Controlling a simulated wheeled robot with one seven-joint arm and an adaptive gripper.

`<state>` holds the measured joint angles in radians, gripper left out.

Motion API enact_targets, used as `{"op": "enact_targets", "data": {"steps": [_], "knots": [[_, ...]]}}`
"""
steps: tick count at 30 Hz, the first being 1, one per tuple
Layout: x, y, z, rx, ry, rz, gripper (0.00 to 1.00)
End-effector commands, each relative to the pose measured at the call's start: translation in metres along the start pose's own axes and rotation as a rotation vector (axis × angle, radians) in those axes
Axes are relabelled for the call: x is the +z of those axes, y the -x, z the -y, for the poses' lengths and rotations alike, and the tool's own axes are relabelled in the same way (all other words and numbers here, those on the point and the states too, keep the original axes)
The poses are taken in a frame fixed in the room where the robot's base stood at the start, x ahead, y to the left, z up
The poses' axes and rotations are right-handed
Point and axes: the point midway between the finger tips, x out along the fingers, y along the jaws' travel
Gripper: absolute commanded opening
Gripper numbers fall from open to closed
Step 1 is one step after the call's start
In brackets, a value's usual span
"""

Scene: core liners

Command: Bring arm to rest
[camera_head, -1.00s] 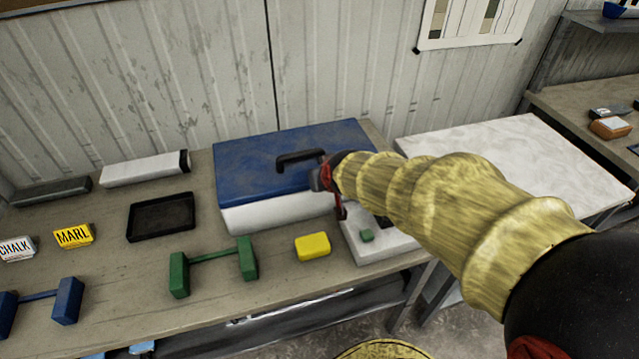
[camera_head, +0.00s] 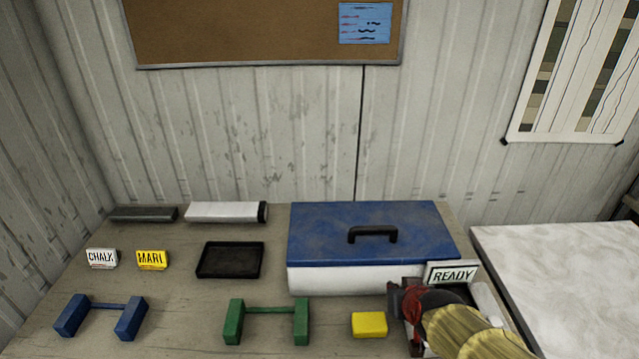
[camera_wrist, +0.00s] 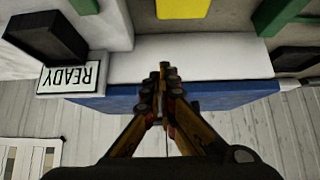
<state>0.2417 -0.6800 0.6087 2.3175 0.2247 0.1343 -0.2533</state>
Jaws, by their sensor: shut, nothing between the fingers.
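My arm, in a yellow sleeve (camera_head: 470,335), reaches in from the lower right of the head view. My gripper (camera_head: 408,300) is in front of the right part of the blue-lidded white box (camera_head: 340,277), near the READY sign (camera_head: 451,274). In the wrist view my gripper (camera_wrist: 164,72) has its fingertips together with nothing between them. The wrist view also shows the box's blue lid (camera_wrist: 225,100), the READY sign (camera_wrist: 68,78) upside down and the yellow block (camera_wrist: 182,8). I cannot tell whether the fingers touch the box.
On the bench are a yellow block (camera_head: 369,324), a green stand (camera_head: 266,320), a blue stand (camera_head: 101,316), a black tray (camera_head: 230,260), a CHALK label (camera_head: 102,258) and a MARL label (camera_head: 152,259). A pale slab (camera_head: 560,275) lies right. The bench's left middle has free room.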

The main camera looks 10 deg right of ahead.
Motion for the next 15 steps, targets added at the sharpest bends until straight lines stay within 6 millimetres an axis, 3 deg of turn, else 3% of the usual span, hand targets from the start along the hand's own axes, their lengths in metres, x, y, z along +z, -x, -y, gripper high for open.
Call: {"op": "enact_targets", "data": {"steps": [3,8,11,15], "knots": [[0.008,0.0,0.002,-0.007,-0.021,0.031,0.0],[0.047,0.01,0.01,-0.031,-0.048,0.178,0.0],[0.062,0.036,0.017,-0.046,-0.048,0.267,0.0],[0.072,0.091,0.03,-0.06,-0.007,0.36,0.0]]}}
